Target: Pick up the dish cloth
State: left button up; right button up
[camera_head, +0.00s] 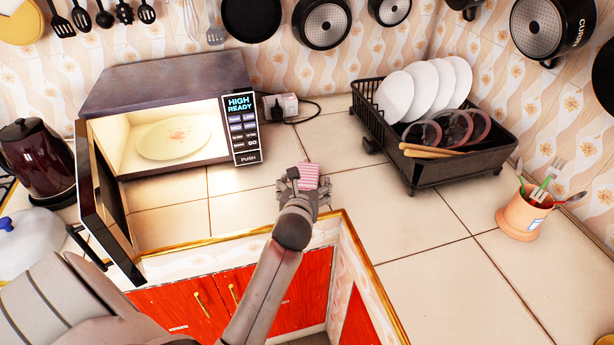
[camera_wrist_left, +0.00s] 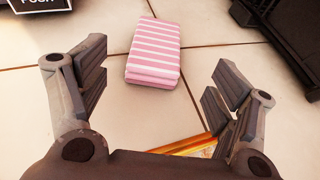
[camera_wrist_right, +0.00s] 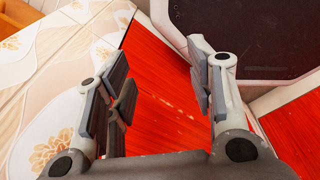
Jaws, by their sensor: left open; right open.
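The dish cloth (camera_head: 309,173) is a small folded bundle with pink and white stripes. It lies on the tiled counter between the microwave and the dish rack. In the left wrist view the cloth (camera_wrist_left: 154,53) lies flat, ahead of my left fingers and apart from them. My left gripper (camera_head: 304,188) is open and empty just in front of the cloth and hides part of it in the head view. My right gripper (camera_wrist_right: 168,95) is open and empty, facing red cabinet fronts; it is not in the head view.
The microwave (camera_head: 160,80) stands open at left, its door (camera_head: 108,200) swung out over the counter. A black dish rack (camera_head: 440,165) with plates stands at right. A utensil cup (camera_head: 524,215) is farther right. The gold counter edge (camera_head: 352,240) runs below my left gripper.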

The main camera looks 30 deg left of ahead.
aim_at(307, 176)
pick_arm(q)
jog(key=shift+x, duration=0.9)
jog(key=shift+w+a+f, duration=0.1)
jog(key=shift+w, duration=0.15)
jog(key=shift+w+a+f, duration=0.15)
jog(key=shift+w+a, duration=0.15)
jog(key=shift+w, duration=0.05)
jog(key=x, duration=0.4)
jog(key=shift+s+a, duration=0.1)
jog(key=shift+w+a, duration=0.15)
jog(key=shift+w, duration=0.1)
pick_arm(e)
jog(key=shift+s+d+r, duration=0.15)
jog(key=shift+d+r, duration=0.1)
jog(key=shift+d, duration=0.1)
jog(key=shift+s, duration=0.1)
